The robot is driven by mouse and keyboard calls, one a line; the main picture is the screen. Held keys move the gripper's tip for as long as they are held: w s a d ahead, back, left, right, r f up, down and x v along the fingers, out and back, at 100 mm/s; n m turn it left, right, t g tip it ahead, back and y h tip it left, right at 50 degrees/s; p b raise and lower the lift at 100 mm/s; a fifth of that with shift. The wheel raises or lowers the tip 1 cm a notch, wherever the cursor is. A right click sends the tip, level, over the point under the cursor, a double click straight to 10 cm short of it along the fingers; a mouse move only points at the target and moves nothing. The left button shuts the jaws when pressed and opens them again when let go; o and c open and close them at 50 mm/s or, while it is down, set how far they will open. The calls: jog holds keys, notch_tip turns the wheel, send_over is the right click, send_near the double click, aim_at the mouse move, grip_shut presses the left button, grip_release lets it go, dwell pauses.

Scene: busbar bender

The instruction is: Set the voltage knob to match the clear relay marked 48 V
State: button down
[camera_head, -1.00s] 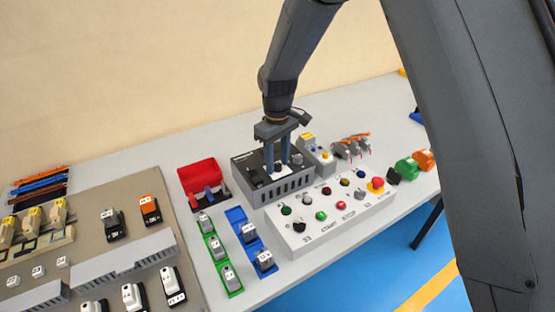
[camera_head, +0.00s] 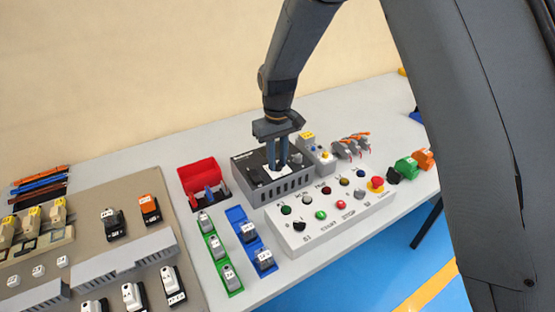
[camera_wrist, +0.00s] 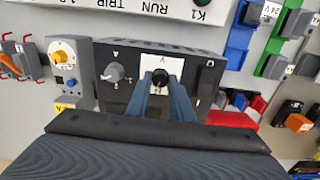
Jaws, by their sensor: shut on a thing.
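My gripper (camera_head: 277,166) is over the dark power supply box (camera_head: 288,186), pointing down at its top. In the wrist view my gripper (camera_wrist: 160,86) is shut on the black voltage knob (camera_wrist: 160,76). This knob stands in the middle of a white dial plate (camera_wrist: 150,62) marked V; the fingers hide part of the plate, and I cannot read the setting. Relays stand in a green tray (camera_head: 208,228) and a blue tray (camera_head: 236,214). One label in the wrist view reads 24 V (camera_wrist: 270,9). I cannot make out which relay is marked 48 V.
A grey knob (camera_wrist: 114,73) marked A sits beside the voltage knob. A black switch (camera_wrist: 207,76) is on its other side. A push-button panel (camera_head: 330,212) lies in front of the box, and a red bin (camera_head: 199,172) is to its left. A grey module (camera_wrist: 70,66) stands close by.

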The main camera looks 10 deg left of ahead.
aim_at(278, 163)
jog(key=m, duration=0.4)
jog(key=shift+m, duration=2.3)
jog(key=shift+r, duration=0.1)
jog(key=shift+w, duration=0.1)
jog(key=c, duration=1.6)
grip_release()
jog(key=shift+o, duration=0.2)
jog(key=shift+r+b, duration=0.9)
jog(key=shift+r, duration=3)
